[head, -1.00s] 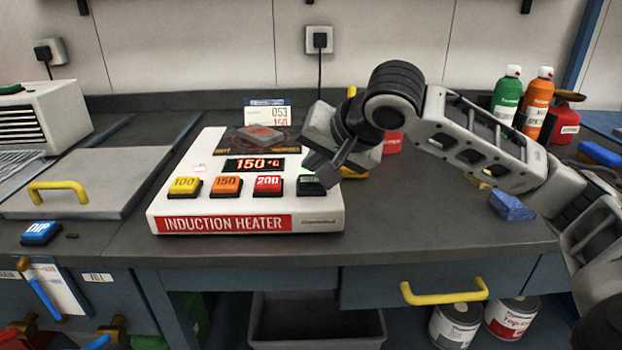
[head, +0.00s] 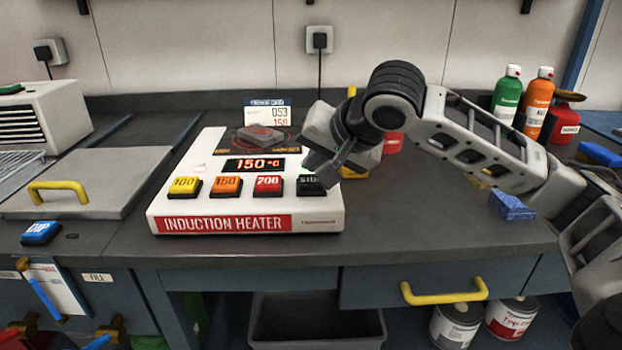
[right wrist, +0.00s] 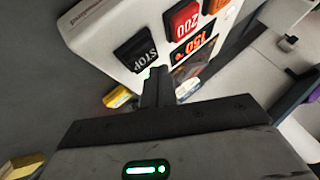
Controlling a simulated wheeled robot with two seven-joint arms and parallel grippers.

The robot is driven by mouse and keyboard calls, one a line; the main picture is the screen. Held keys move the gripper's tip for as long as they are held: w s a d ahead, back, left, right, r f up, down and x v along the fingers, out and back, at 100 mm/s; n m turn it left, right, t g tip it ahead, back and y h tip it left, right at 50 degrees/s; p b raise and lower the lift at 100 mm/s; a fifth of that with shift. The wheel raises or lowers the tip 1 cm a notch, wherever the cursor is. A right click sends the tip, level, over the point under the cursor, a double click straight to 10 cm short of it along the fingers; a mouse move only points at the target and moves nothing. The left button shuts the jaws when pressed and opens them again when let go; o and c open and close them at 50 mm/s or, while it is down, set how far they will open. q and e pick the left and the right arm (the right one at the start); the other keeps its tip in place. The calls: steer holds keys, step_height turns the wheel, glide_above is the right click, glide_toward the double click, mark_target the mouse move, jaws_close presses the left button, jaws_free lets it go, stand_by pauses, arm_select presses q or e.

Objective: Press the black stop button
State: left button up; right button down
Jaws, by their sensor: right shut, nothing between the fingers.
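The black stop button (head: 309,187) is at the right end of the button row on the white induction heater (head: 180,212). The right wrist view shows it whole, with the word STOP on it (right wrist: 136,54). My right gripper (head: 322,178) is shut and empty, with its fingertips close above the button's right side. In the head view the fingers hide part of the button. In the right wrist view the fingertips (right wrist: 157,74) are beside the button, and I cannot tell whether they touch it. The display (head: 254,165) reads 150. My left gripper is not in view.
Yellow (head: 184,187), orange (head: 226,187) and red (head: 268,186) buttons stand left of the stop button. A metal block (head: 262,134) sits on the heater's plate. Bottles and a blue sponge (head: 511,206) are at the right. The bench front is clear.

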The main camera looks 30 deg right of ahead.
mark_target(315, 183)
steer(key=shift+f, duration=0.45)
steer(key=shift+f, duration=0.55)
stand_by(0.8)
steer(key=shift+r+p, duration=0.95)
step_height(315, 183, up, 5)
steer(key=p, duration=0.5)
steer(key=shift+r+p, duration=0.1)
steer(key=shift+p, duration=0.3)
